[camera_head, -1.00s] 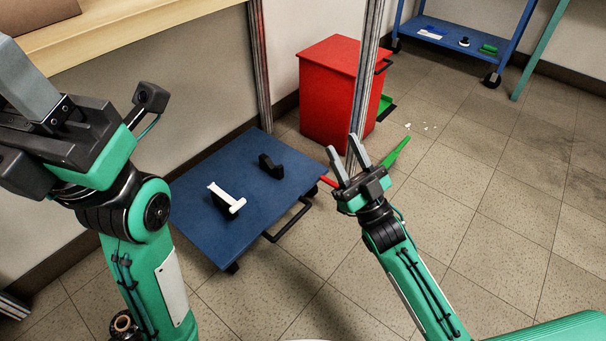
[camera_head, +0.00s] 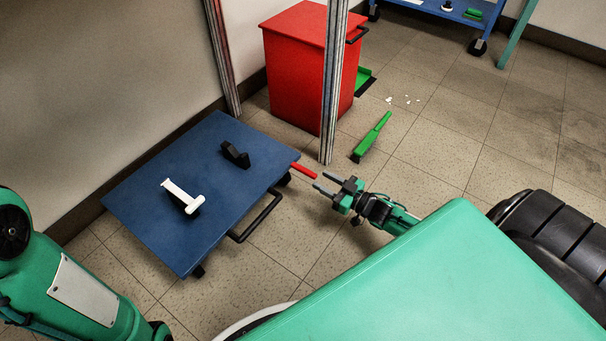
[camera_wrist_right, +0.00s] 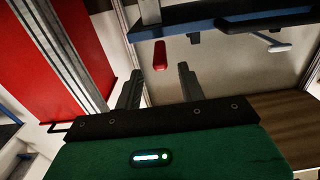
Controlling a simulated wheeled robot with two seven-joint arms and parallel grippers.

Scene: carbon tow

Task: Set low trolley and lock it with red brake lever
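The low trolley (camera_head: 150,213) has a flat blue deck and stands on the floor at the left. The red brake lever (camera_head: 303,170) sticks out from its right edge; it also shows in the right wrist view (camera_wrist_right: 160,56), below the trolley's blue edge (camera_wrist_right: 230,22). My right gripper (camera_head: 320,180) is low beside the trolley, its fingers apart and pointing at the lever. In the right wrist view the lever appears ahead, between the two open fingers (camera_wrist_right: 158,83), with nothing held. My left gripper is out of view; only part of that arm shows.
A white T-shaped piece (camera_head: 182,191) and a black bracket (camera_head: 235,155) are on the deck. A black handle (camera_head: 262,217) juts from the trolley's front. A metal post (camera_head: 332,90) and red bin (camera_head: 300,70) stand behind the lever. A green brush (camera_head: 372,138) lies on the floor.

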